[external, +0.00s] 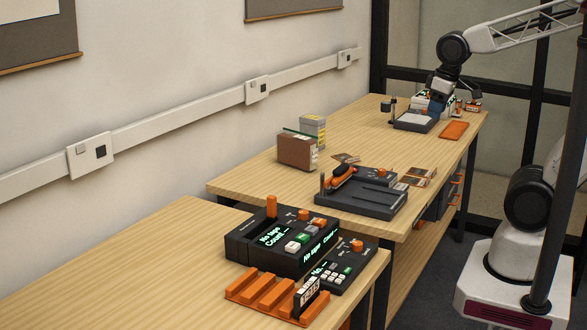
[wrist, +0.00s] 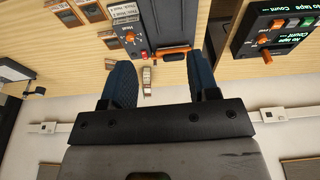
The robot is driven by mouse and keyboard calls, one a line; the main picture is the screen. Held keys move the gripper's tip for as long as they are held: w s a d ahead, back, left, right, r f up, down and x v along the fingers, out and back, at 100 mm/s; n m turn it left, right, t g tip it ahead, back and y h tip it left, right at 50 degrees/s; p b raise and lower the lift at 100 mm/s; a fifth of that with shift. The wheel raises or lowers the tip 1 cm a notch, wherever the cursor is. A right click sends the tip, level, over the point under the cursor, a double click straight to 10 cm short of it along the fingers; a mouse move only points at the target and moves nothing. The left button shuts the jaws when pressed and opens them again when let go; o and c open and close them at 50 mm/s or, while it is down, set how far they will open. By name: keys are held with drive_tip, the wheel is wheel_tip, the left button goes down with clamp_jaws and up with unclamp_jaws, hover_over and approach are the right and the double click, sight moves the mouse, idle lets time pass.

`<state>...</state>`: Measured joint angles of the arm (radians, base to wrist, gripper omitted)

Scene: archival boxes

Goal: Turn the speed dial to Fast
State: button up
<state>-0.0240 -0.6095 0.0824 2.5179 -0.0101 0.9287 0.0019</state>
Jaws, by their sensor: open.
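My gripper (wrist: 165,75) is open and empty, its two dark blue fingers apart. In the external view my gripper (external: 434,106) overlaps the far table equipment. In the wrist view a black machine (wrist: 165,25) with an orange bar shows beyond and between the fingers, apart from them. An orange knob (wrist: 130,37) with small, unclear lettering is on its panel. In the external view this appears to be the middle machine (external: 370,200), with an orange knob (external: 383,171). No dial is readable as the speed dial, and no Fast mark can be made out.
A black tape machine (external: 265,245) with green displays stands on the near table, beside an orange rack (external: 262,295). It also shows in the wrist view (wrist: 270,30). A brown box (external: 296,152) stands near the wall. An orange mat (external: 454,130) lies on the far table.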

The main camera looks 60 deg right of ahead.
drive_tip(key=w+a+f+n+g, duration=0.1)
drive_tip(key=w+a+f+n, duration=0.35)
drive_tip(key=w+a, duration=0.3)
drive_tip(key=n+g, duration=0.2)
drive_tip(key=n, duration=0.5)
hover_over(358, 243)
drive_tip(key=shift+m, duration=0.25)
drive_tip(key=f, duration=1.5)
drive_tip(key=shift+w+d+f, duration=0.1)
drive_tip(key=shift+d+f, duration=0.15)
drive_tip(key=shift+f, duration=0.05)
drive_tip(key=shift+a+f, duration=0.25)
drive_tip(key=shift+a, duration=0.05)
drive_tip(key=shift+f, duration=0.1)
drive_tip(key=shift+f, duration=3.8)
drive_tip(key=shift+c, duration=0.2)
